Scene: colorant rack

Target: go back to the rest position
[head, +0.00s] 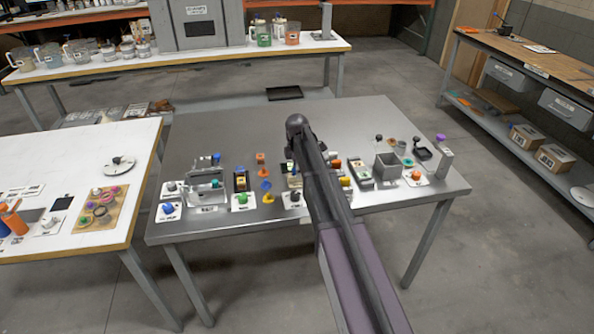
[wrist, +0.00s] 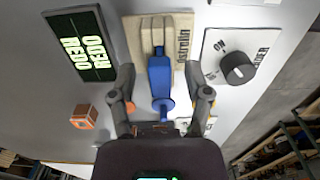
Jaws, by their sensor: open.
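My gripper (wrist: 162,96) shows in the wrist view with its two dark fingers spread apart, open. A blue object with a round flange (wrist: 160,75) lies in the picture between the fingers, over a pale wooden board (wrist: 136,30) with printed lettering. Neither finger visibly touches it.
In the wrist view, a black sign (wrist: 80,45) lies left, an orange cube (wrist: 84,117) below it, and a black knob (wrist: 240,70) on a white card right. In the head view, several small devices line the table's front; its back is clear. A white table (head: 75,165) stands left.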

